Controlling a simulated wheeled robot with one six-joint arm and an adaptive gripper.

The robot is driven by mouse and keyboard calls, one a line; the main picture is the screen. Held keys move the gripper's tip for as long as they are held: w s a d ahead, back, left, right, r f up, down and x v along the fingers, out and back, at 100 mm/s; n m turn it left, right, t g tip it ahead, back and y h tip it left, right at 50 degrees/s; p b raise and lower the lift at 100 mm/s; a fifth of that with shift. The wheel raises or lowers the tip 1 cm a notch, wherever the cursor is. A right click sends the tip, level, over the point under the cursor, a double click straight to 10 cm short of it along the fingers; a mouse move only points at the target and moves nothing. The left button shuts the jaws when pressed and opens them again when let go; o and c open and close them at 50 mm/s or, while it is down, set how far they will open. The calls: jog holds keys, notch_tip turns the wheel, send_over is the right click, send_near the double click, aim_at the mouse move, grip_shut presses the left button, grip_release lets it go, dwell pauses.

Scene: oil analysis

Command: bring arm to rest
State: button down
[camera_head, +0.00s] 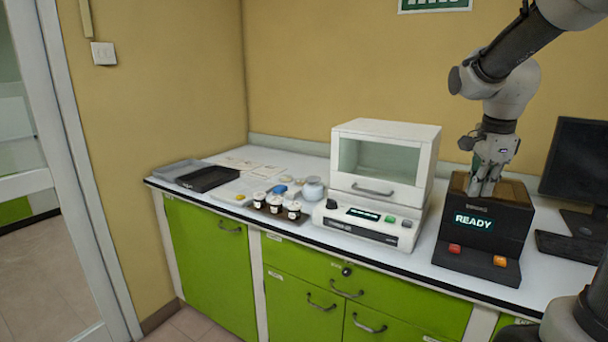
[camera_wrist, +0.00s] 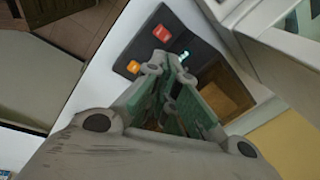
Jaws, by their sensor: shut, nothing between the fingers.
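My gripper (camera_head: 484,188) hangs from my arm at the right of the head view, pointing down over the black device (camera_head: 487,228) with the lit "READY" display. Its fingers look shut, with nothing between them. In the wrist view, my gripper (camera_wrist: 178,72) points toward the same black device (camera_wrist: 188,48), with its red and orange buttons and a brown opening beside the fingers. I cannot tell whether the fingertips touch the device or are inside its opening.
A white instrument with a glass window (camera_head: 385,158) stands left of the black device. A monitor (camera_head: 580,165) and keyboard (camera_head: 568,247) are to the right. Several small jars (camera_head: 276,204) and dark trays (camera_head: 207,179) lie farther left. The air above the left counter is free.

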jog(key=s+a+n+t, duration=0.1)
jog(key=s+a+n, duration=0.2)
jog(key=s+n, duration=0.6)
jog(key=s+a+n+t, duration=0.1)
jog(key=s+a+n, duration=0.2)
jog(key=s+n, duration=0.7)
jog(key=shift+s+a+r+n+y, duration=0.2)
jog(key=shift+r+n+y, duration=0.1)
jog(key=shift+y, duration=0.1)
